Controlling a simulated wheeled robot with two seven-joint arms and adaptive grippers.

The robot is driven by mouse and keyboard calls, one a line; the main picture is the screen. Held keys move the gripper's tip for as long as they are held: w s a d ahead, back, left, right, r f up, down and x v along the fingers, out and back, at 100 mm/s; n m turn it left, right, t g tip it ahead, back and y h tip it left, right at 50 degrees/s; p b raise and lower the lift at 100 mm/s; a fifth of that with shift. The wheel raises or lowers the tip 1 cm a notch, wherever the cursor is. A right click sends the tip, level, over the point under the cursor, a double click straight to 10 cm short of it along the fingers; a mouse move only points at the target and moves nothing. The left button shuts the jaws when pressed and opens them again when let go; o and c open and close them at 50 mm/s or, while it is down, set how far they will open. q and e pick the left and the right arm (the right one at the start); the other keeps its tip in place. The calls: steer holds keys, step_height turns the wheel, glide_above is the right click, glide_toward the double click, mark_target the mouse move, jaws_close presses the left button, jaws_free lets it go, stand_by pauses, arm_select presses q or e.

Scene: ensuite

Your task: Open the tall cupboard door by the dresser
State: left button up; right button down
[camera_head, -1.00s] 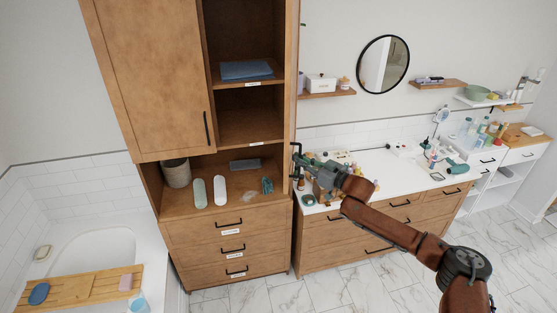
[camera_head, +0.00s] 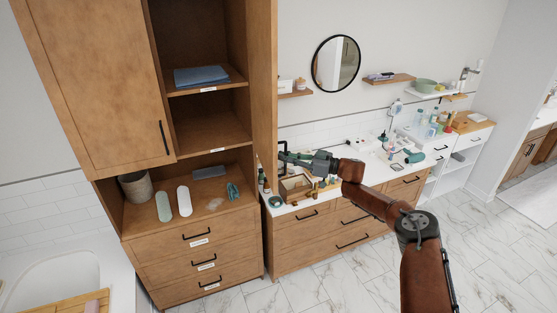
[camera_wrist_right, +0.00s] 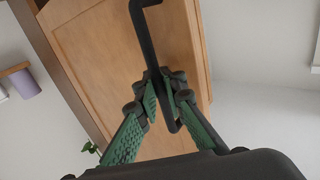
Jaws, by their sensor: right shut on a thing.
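The tall wooden cupboard (camera_head: 75,60) stands left of the dresser (camera_head: 290,236). Its right-hand door (camera_head: 263,90) stands swung open and shows as a narrow upright panel beside the open shelves. A black bar handle (camera_head: 282,150) sticks out past the door's right edge. My right gripper (camera_head: 290,156) reaches it from the right. In the right wrist view the fingers (camera_wrist_right: 166,88) are closed around the lower part of the handle (camera_wrist_right: 143,35), in front of the wooden door face (camera_wrist_right: 100,50). My left gripper is not in view.
The cupboard's left door (camera_head: 110,110) is shut. Bottles and boxes crowd the dresser top under my right arm. The marble floor (camera_head: 330,285) in front is clear.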

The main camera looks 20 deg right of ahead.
steer(key=shift+d+f, duration=0.1)
steer(key=shift+d, duration=0.3)
steer(key=c, duration=2.1)
jaws_free()
steer(key=shift+s, duration=0.1)
steer(key=v, duration=1.2)
steer(key=shift+d, duration=0.15)
